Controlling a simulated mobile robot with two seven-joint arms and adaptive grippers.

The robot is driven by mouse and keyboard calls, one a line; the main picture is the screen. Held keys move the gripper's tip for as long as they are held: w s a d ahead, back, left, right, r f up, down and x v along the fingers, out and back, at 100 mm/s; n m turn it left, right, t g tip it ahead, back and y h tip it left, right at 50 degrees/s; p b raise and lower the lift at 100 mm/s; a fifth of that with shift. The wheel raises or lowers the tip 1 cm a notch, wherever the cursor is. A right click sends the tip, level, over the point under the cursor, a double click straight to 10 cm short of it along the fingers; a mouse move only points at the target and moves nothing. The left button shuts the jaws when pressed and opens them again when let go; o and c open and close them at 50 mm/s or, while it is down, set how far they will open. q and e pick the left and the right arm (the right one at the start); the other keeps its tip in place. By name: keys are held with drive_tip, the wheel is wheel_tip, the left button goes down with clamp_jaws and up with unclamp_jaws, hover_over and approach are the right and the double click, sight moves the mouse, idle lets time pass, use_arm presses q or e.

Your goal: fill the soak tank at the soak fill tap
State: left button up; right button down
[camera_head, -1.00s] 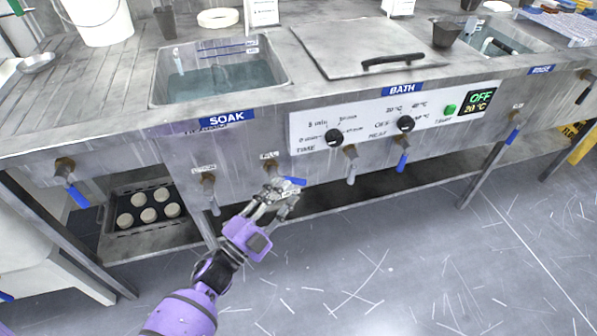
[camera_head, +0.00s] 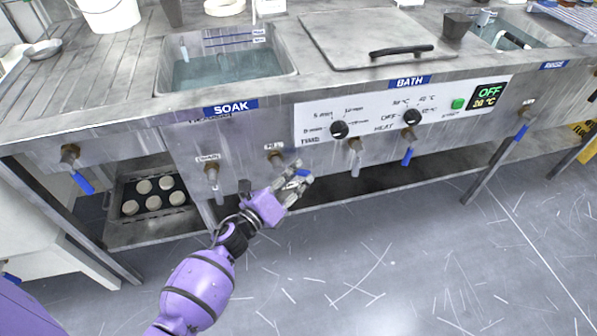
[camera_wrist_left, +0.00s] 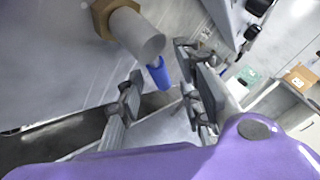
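The soak tank (camera_head: 225,84) is the open basin above the blue SOAK label (camera_head: 230,107), with water (camera_head: 225,70) standing below its rim. The soak fill tap (camera_head: 276,157) is on the front panel below it; its blue lever (camera_head: 303,172) points right. My left gripper (camera_head: 294,184) is at this lever, partly covering it. In the left wrist view the tap body (camera_wrist_left: 137,36) and blue lever (camera_wrist_left: 159,74) show; the open fingers of the gripper (camera_wrist_left: 160,64) stand on both sides of the lever, with gaps visible. My right gripper is out of view.
A second tap (camera_head: 212,172) with a grey lever sits left of the fill tap. The BATH control panel (camera_head: 365,125) and more taps (camera_head: 355,147) are to the right. A tray of pale discs (camera_head: 152,195) lies on the lower shelf. The floor (camera_head: 420,260) in front is clear.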

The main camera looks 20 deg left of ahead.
use_arm(q)
drive_tip(key=shift+x, duration=1.05)
drive_tip(key=shift+c, duration=0.4)
clamp_jaws()
